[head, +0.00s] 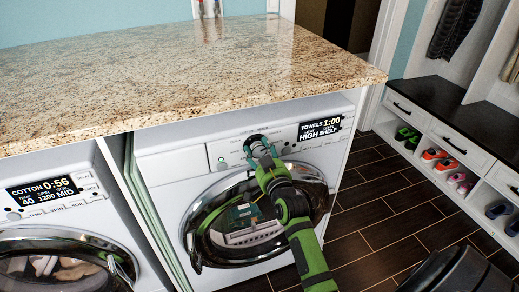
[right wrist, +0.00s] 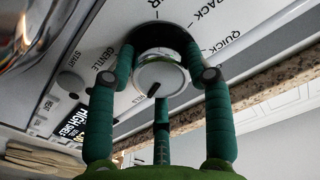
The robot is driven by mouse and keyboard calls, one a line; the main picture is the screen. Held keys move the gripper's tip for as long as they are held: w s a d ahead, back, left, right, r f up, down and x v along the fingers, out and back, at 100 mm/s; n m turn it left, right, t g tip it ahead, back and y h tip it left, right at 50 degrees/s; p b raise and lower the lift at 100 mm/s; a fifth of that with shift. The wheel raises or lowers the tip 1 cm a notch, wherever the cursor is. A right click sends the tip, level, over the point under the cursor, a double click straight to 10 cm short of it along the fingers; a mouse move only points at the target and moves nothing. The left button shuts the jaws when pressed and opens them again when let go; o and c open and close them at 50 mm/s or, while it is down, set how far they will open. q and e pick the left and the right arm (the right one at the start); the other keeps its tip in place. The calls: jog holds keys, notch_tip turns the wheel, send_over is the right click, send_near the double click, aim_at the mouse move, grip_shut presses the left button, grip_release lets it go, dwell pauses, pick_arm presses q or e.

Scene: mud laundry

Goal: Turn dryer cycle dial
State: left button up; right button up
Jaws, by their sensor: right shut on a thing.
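The dryer (head: 172,190) is the white front-loader at the right under the counter. Its display (head: 321,129) reads TOWELS 1:00 and HIGH SHELF. My right gripper (head: 262,150) is at the control panel, left of the display, shut on the cycle dial. In the right wrist view the dial (right wrist: 161,78) is a round silver knob with a dark pointer mark. The green fingers reach around it from both sides, with a third finger below. Printed words such as GENTLE and QUICK ring the dial. In the head view the gripper mostly hides the dial. My left gripper is not in view.
A granite counter (head: 190,70) overhangs the panel closely. The washer (head: 75,215), showing COTTON 0:56, stands at the left.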

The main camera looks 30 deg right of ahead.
jog(key=m, duration=0.1)
jog(key=m+p, duration=0.1)
jog(key=m, duration=0.1)
jog(key=shift+a+f, duration=0.1)
jog(key=shift+f, duration=0.15)
jog(key=shift+a+f+m+p, duration=0.1)
jog(key=shift+m+p, duration=0.55)
jog(key=shift+m, duration=0.55)
jog(key=o, duration=0.9)
jog(key=shift+o, duration=1.2)
